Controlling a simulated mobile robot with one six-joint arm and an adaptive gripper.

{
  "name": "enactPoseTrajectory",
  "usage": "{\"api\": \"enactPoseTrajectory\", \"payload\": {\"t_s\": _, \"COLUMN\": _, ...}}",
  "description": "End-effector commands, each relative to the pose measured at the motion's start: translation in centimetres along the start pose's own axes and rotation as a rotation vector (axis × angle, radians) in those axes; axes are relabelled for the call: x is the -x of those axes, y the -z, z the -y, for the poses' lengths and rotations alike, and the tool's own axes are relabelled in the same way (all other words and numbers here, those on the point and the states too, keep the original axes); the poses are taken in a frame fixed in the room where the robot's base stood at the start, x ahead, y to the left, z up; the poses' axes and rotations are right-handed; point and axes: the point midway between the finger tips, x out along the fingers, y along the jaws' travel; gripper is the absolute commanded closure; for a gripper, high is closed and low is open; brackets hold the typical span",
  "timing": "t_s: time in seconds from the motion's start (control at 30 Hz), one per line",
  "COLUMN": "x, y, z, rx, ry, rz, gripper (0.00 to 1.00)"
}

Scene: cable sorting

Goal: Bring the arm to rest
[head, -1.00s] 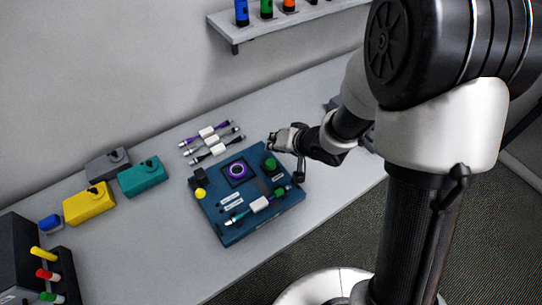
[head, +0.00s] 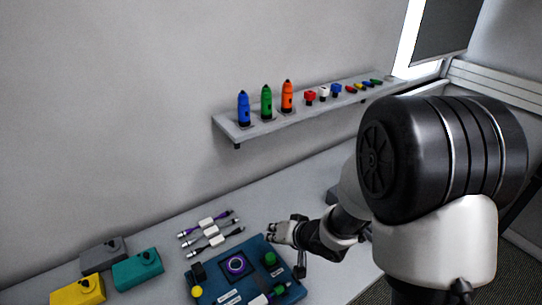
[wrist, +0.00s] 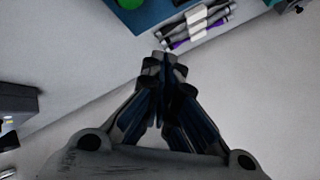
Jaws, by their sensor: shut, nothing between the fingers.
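My gripper (head: 274,234) is at the back right edge of the blue board (head: 207,285) in the head view, with my arm reaching in from the right. In the wrist view the fingertips (wrist: 165,62) meet and hold nothing. The board's front is cut off by the picture's lower edge.
Several cables with white labels (head: 207,223) lie behind the board. Grey (head: 104,253), teal (head: 138,270) and yellow (head: 78,290) boxes stand at left. A wall shelf (head: 237,130) above holds bottles and small coloured parts. Bare table lies between the cables and the wall.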

Motion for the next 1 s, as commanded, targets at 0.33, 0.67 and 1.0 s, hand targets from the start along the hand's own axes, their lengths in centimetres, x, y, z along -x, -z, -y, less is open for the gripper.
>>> {"api": "enactPoseTrajectory", "payload": {"t_s": 0.33, "x": 8.7, "y": 5.8, "z": -2.5, "rx": 0.12, "ry": -0.272, "rz": -0.124, "gripper": 1.0}}
{"api": "enactPoseTrajectory", "payload": {"t_s": 0.67, "x": 25.4, "y": 3.1, "z": -4.0, "rx": 0.152, "ry": -0.588, "rz": -0.056, "gripper": 1.0}}
{"api": "enactPoseTrajectory", "payload": {"t_s": 1.0, "x": 33.5, "y": -7.2, "z": -0.6, "rx": 0.176, "ry": -0.533, "rz": 0.156, "gripper": 1.0}}
